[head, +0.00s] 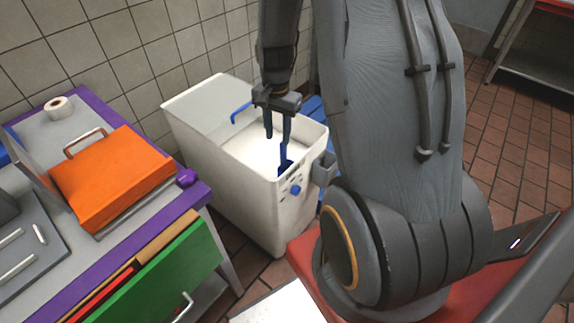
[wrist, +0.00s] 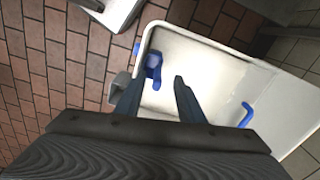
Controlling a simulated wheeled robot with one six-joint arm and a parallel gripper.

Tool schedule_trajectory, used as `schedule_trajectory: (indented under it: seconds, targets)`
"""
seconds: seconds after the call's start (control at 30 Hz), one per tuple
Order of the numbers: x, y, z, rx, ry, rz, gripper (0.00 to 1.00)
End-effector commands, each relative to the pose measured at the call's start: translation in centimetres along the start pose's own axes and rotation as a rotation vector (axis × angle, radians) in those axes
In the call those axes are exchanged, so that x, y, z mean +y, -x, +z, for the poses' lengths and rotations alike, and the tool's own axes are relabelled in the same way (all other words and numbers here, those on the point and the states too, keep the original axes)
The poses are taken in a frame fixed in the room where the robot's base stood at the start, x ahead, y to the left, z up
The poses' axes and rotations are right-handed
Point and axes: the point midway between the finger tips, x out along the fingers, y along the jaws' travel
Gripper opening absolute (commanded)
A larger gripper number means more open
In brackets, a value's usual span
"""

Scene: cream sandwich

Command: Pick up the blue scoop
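The blue scoop (head: 284,165) is inside the white bin (head: 266,223), at its near inner wall above the pale contents. It also shows in the wrist view (wrist: 153,66), by the bin's left wall. My gripper (head: 277,140) is over the bin's opening, pointing down. Its two dark fingers are apart with nothing seen held between them. In the wrist view the scoop lies just beyond the gap between the fingertips (wrist: 162,80), nearer the left one. I cannot tell whether a finger touches it.
A blue handle (head: 240,112) is on the bin's lid. A blue knob (head: 295,189) is on the bin's front. At left, a purple-edged table (head: 190,196) carries an orange box (head: 112,178) and a tape roll (head: 59,107). An open green drawer (head: 165,280) juts out below. A tiled wall stands behind.

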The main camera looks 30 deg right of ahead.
Motion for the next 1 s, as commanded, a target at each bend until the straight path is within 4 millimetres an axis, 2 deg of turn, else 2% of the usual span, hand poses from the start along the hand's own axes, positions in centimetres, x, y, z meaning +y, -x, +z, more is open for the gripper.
schedule_trajectory:
  seconds: [0.1, 0.23, 0.67, 1.0]
  targets:
    - [0.3, -1.6, -1.9, -0.002, -0.115, 0.003, 0.35]
    - [0.3, -2.6, -2.8, -0.002, -0.174, 0.003, 0.35]
    - [0.3, -5.8, -2.9, -0.003, -0.184, 0.003, 0.35]
    - [0.2, -9.5, -2.9, -0.003, -0.183, 0.004, 0.35]
